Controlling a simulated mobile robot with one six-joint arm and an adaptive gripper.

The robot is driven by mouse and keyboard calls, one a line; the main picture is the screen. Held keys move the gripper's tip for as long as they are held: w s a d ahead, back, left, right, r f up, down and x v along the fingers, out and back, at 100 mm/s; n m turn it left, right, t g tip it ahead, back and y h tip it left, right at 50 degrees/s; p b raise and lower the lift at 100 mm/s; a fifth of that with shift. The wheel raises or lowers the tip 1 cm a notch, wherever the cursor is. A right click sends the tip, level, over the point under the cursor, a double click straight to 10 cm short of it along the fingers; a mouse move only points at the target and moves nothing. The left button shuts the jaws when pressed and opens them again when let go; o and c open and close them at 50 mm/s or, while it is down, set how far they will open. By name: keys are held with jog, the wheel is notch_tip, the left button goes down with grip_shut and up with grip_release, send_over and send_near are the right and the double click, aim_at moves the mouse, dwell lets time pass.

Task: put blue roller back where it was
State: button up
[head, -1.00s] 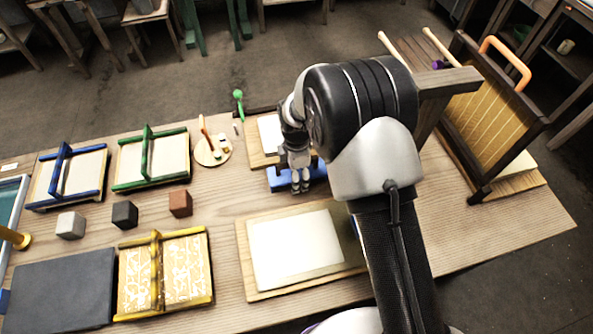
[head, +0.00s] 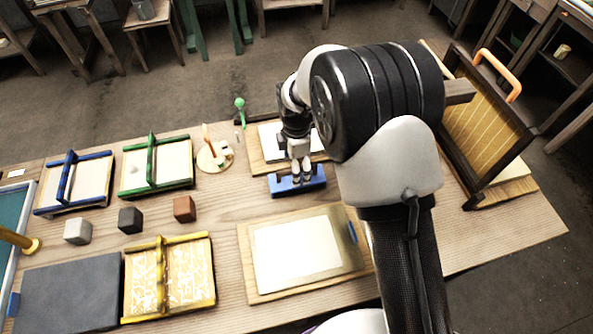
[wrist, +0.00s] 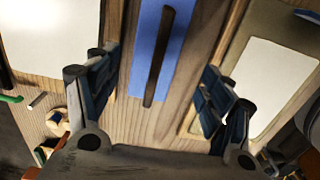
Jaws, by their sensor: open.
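A blue flat piece (head: 315,182) lies on the table, and it shows in the wrist view (wrist: 146,45) with a dark bar along its middle. My gripper (head: 302,180) is open and empty just over it. In the wrist view the fingers of my gripper (wrist: 160,88) stand wide apart on either side of the piece's line. A second small blue thing (head: 352,232) lies at the right edge of the near board's white sheet, partly hidden by my arm. I cannot tell for sure which of the two is the roller.
A board with a white sheet (head: 295,250) lies nearer, and another sheet-bearing board (head: 256,155) lies behind. Blue (head: 45,208), green (head: 150,190) and yellow (head: 170,315) frames and small cubes (head: 130,220) are left. A tilted mould (head: 485,125) stands at right.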

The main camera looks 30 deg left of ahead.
notch_tip(320, 180, up, 5)
jog(key=shift+f+p, duration=0.1)
jog(key=shift+p, duration=0.4)
